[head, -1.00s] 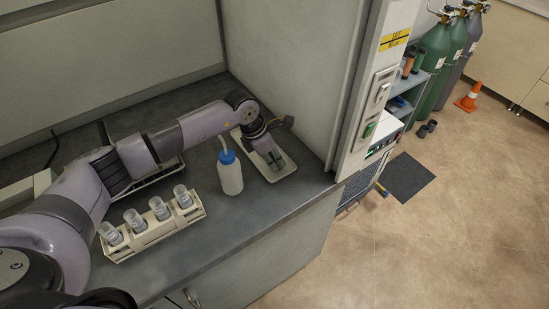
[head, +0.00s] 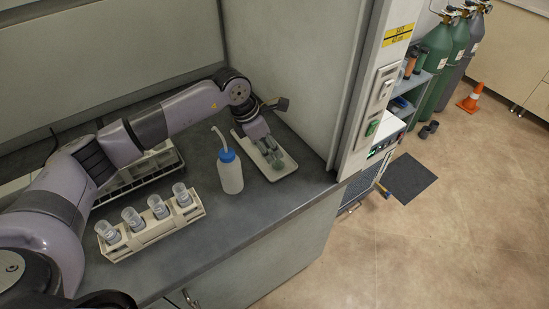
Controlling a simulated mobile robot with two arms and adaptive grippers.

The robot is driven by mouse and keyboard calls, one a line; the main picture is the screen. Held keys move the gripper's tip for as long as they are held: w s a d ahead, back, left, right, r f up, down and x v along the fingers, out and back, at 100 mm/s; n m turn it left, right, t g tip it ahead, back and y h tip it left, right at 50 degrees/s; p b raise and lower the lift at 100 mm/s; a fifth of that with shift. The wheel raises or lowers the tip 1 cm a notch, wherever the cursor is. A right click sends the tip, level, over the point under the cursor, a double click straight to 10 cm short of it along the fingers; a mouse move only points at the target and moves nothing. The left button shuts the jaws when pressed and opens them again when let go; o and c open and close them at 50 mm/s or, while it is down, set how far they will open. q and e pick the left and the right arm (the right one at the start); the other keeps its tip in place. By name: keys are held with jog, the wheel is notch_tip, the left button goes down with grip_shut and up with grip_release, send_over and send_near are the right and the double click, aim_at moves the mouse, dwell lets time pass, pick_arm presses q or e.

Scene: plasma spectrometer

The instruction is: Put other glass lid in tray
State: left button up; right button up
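The white tray (head: 285,172) lies on the dark bench at the back right, beside the cabinet wall. My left gripper (head: 268,147) points down over the tray; its fingers look spread apart. A small grey-green shape (head: 278,165) shows in the tray just in front of the fingers. It may be a glass lid, but it is too small to be sure. Any other lid in the tray is hidden by the gripper or too small to tell. My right gripper is not in view.
A wash bottle (head: 230,175) with a blue cap stands left of the tray. A cream rack (head: 150,232) with several glass vessels stands at the front left. Another rack (head: 140,180) sits behind it, partly under my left arm. The bench's front right is clear.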

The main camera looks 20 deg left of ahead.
pick_arm(q)
jog(key=b+v, duration=0.1)
jog(key=v, duration=0.6)
jog(key=shift+b, duration=0.3)
